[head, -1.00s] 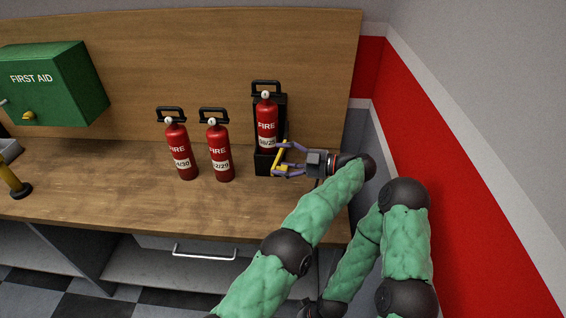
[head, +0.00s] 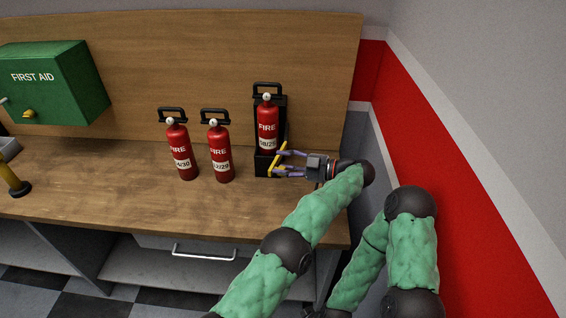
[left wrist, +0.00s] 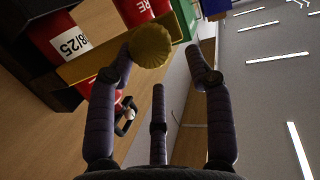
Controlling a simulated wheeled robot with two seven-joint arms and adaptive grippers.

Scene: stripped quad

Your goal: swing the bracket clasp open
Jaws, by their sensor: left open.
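The bracket clasp is a yellow bar (head: 277,160) across the front of the black wall bracket (head: 262,168), which holds a red extinguisher (head: 267,128) labelled 08/25. In the left wrist view the clasp (left wrist: 105,42) runs across the extinguisher, with a round ribbed yellow knob (left wrist: 150,47) near me. My left gripper (head: 282,162) is at the clasp's right side, its dark purple fingers open. In the left wrist view the knob lies between the fingertips (left wrist: 160,58), nearer the left finger; contact is unclear. My right arm shows at lower right, its gripper out of sight.
Two loose extinguishers (head: 181,150) (head: 220,152) stand on the wooden counter (head: 120,190) left of the bracket. A green first aid cabinet (head: 55,85) hangs at far left. A grey and red wall (head: 430,130) stands close on the right.

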